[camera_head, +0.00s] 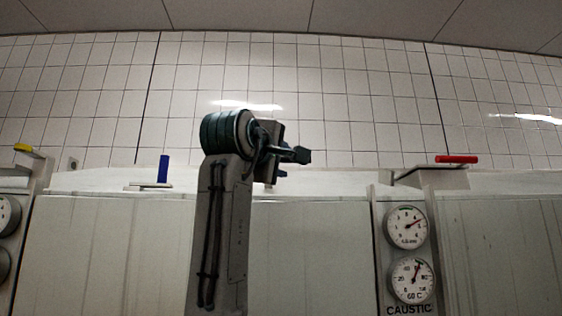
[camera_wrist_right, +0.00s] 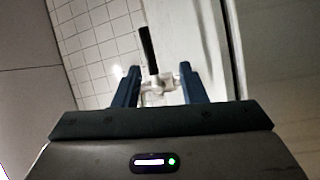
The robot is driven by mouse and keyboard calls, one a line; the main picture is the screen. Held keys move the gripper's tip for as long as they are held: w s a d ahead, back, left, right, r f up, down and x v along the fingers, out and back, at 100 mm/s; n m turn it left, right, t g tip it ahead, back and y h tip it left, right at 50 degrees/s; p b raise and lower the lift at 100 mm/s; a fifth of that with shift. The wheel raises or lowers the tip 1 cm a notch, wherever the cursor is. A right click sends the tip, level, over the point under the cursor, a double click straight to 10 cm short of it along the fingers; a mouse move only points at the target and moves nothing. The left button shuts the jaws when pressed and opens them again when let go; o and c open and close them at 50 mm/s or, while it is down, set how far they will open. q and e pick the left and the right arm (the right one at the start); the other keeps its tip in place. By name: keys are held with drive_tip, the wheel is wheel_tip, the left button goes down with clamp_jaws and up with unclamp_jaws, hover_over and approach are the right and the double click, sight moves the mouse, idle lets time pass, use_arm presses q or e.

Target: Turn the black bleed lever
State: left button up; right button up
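The black lever (camera_wrist_right: 148,48) stands up from a pale valve fitting (camera_wrist_right: 158,84) in the right wrist view, tilted slightly left. My right gripper (camera_wrist_right: 160,78) is open, its two blue fingers apart on either side of the fitting in the picture. No contact can be made out. In the head view my right gripper (camera_head: 298,155) is seen small at the end of my raised arm, in front of the panel tops. The black lever cannot be made out there; my arm and gripper cover that area. My left gripper is not in view.
A blue lever (camera_head: 163,169) stands upright left of my arm. A red lever (camera_head: 456,159) lies level on the right, above two dials (camera_head: 408,227) and a "CAUSTIC" label. A yellow lever (camera_head: 23,148) is at the far left. A tiled wall (camera_head: 350,100) rises behind.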

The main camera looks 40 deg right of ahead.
drive_tip(key=b+v, duration=0.5)
drive_tip(key=v, duration=0.5)
drive_tip(key=shift+s+a, duration=0.25)
drive_tip(key=shift+f, duration=0.15)
